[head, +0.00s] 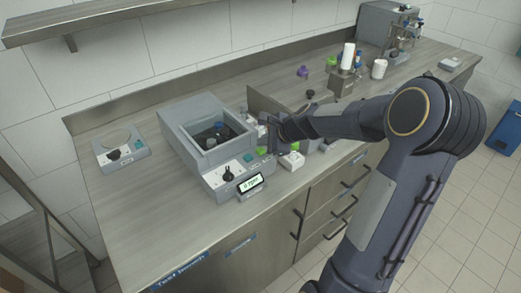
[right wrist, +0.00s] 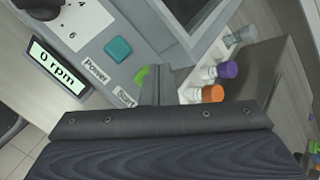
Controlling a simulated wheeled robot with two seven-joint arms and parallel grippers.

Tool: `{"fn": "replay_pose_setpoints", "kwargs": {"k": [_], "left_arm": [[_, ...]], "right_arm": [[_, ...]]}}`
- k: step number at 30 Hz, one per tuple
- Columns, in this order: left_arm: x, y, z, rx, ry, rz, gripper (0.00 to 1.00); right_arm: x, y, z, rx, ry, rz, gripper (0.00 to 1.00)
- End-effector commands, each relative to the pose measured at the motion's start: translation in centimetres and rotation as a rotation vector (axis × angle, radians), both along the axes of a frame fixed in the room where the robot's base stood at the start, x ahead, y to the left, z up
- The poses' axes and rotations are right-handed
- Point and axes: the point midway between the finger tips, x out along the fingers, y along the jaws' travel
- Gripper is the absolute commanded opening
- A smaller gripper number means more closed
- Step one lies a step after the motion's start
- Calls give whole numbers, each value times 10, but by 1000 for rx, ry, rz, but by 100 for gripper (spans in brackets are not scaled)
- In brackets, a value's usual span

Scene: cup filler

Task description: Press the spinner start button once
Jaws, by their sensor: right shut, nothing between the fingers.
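The spinner (head: 186,118) is a grey box with an open square well, standing on the bench. Its front panel carries a black dial, a display (right wrist: 57,68) reading 0 rpm, a teal square Power button (right wrist: 118,48) and the green Start button (right wrist: 141,76). The green button also shows in the head view (head: 262,151). My right gripper (head: 262,128) is shut and empty. In the right wrist view its fingertips (right wrist: 160,72) lie right beside the Start button and hide part of it; I cannot tell whether they touch it. My left gripper is out of view.
Vials with purple (right wrist: 228,70) and orange (right wrist: 212,93) caps stand right of the spinner, close to my fingers. A small grey device (head: 122,150) sits at the left. Bench between it and the spinner is clear.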

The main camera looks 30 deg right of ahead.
Motion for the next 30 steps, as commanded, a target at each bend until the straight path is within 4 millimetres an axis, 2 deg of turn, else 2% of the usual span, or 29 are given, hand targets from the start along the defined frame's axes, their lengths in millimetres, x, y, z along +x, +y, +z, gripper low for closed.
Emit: {"fn": "replay_pose_setpoints", "kwargs": {"k": [11,30], "left_arm": [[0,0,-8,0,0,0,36],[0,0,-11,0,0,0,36]], "right_arm": [[0,0,-9,-1,0,1,0],[0,0,-12,0,0,0,0]]}}
